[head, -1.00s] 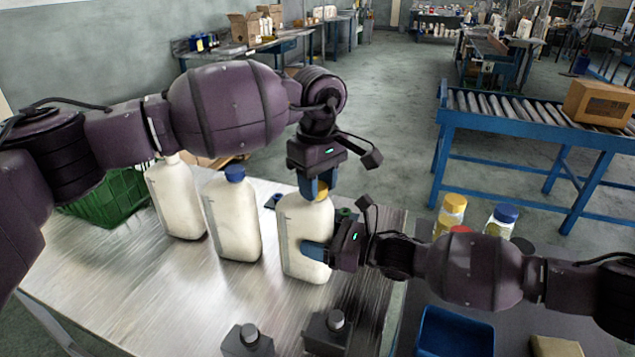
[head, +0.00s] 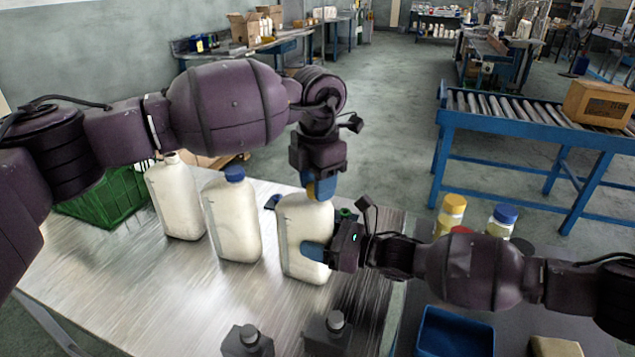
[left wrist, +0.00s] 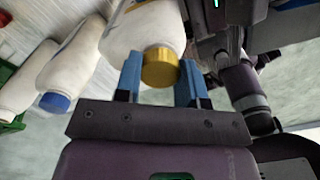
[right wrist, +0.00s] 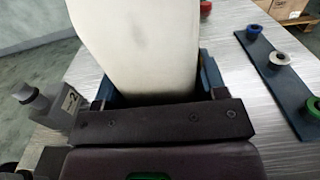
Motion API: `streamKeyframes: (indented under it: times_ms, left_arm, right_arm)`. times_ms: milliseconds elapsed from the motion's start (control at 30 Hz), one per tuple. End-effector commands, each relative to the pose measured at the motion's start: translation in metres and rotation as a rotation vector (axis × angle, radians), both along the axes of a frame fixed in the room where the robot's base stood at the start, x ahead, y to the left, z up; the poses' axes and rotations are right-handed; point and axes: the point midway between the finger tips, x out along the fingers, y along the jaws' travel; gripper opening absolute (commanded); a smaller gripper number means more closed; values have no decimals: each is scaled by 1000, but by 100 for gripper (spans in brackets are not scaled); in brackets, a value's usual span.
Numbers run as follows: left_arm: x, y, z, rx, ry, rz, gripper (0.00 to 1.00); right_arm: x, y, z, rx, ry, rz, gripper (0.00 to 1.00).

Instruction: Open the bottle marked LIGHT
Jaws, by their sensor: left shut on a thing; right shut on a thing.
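The rightmost of three large white bottles (head: 303,225) stands upright on the metal table; a marking on it is not legible. My left gripper (head: 320,188) points down from above and is shut on its yellow cap (left wrist: 160,67), with one finger on each side. The cap sits at the bottle's neck; I cannot tell if it is loose. My right gripper (head: 318,253) comes from the right and is shut on the bottle's lower body, which also fills the right wrist view (right wrist: 140,45).
A blue-capped white bottle (head: 233,220) and another white bottle (head: 175,200) stand to the left, near a green crate (head: 105,200). Two dark grey bottles (head: 247,342) stand in front. A blue strip with coloured rings (right wrist: 275,75) lies behind. A blue bin (head: 455,335) is at right.

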Motion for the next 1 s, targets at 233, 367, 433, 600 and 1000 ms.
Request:
streamKeyframes:
  times_ms: [233,367,433,600,1000]
  left_arm:
    - [0,0,0,0,0,352,8]
    - [0,0,0,1,0,538,8]
    - [0,0,0,3,0,638,8]
    - [0,0,1,3,0,881,8]
    - [0,1,1,5,-1,1450,8]
  right_arm:
    - [0,0,-1,0,2,-1,0]
    - [0,0,-1,0,2,-1,0]
    - [0,0,-1,0,2,-1,0]
    - [0,0,-1,0,2,-1,0]
    - [0,0,-1,0,2,-2,0]
